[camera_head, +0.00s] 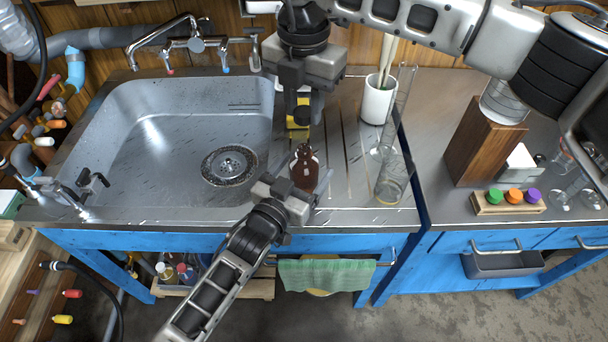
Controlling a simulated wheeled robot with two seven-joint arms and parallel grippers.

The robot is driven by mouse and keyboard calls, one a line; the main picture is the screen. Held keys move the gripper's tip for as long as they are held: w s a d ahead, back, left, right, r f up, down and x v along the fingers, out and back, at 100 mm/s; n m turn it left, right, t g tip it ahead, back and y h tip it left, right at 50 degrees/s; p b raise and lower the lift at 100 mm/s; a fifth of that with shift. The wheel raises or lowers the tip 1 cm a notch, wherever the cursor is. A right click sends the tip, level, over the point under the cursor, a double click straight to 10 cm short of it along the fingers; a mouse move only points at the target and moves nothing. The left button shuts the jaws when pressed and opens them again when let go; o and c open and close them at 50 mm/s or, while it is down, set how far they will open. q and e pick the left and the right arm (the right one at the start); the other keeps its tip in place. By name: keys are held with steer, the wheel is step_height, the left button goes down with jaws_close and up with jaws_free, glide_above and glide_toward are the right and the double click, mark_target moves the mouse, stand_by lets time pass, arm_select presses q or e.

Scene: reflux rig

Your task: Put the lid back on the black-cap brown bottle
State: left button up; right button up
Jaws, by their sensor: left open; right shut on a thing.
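The brown bottle (304,170) stands upright on the steel drainboard, just right of the sink. Its top looks dark, and I cannot make out the neck clearly. My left gripper (298,188) is open at the near side of the bottle, its fingers low beside it; I cannot tell whether they touch it. My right gripper (299,118) is above and behind the bottle, pointing down. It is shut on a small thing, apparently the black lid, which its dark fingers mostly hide. A yellow patch shows by these fingers.
The sink (140,140) lies to the left with a faucet (195,45) behind. A white cup (378,100) and a clear glass cylinder (392,180) are to the right. Farther right are a wooden block (480,145) and a rack with coloured caps (508,203).

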arm_select(q)
steer(key=c, duration=1.5)
arm_select(e)
steer(key=shift+f, duration=2.5)
steer(key=shift+f, duration=0.1)
steer(key=shift+f, duration=0.8)
steer(key=shift+f, duration=0.55)
